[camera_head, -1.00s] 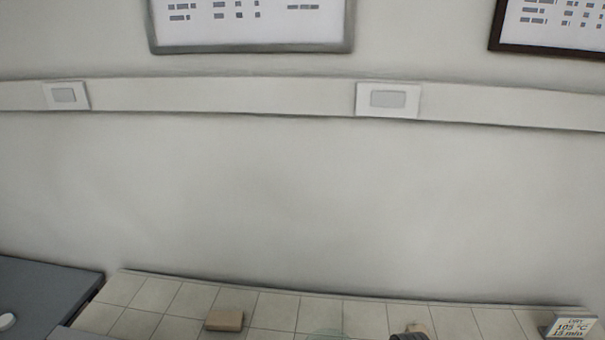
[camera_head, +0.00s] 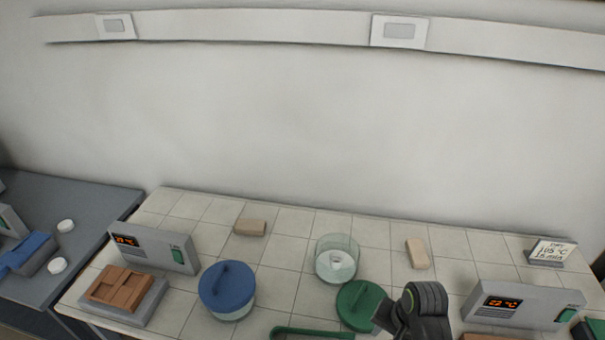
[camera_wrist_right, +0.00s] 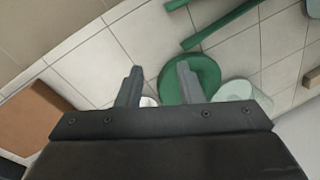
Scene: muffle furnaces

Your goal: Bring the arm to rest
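My right arm shows at the bottom of the head view as a dark wrist part; its fingers are hidden there. In the right wrist view the two grey fingers of my right gripper (camera_wrist_right: 158,88) stand apart with nothing between them, so it is open. It hangs above the tiled bench (camera_head: 283,262), near a round green lid (camera_head: 358,305), which also shows in the wrist view (camera_wrist_right: 203,72) behind the right finger. My left gripper is not in view.
A blue-lidded jar (camera_head: 228,290), an open glass jar (camera_head: 337,260), tan blocks (camera_head: 250,227) and a sign (camera_head: 552,252) stand on the bench. Control panels (camera_head: 152,250) (camera_head: 522,305) stand left and right. A green-handled piece (camera_head: 312,332) lies at the front. The back strip is mostly clear.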

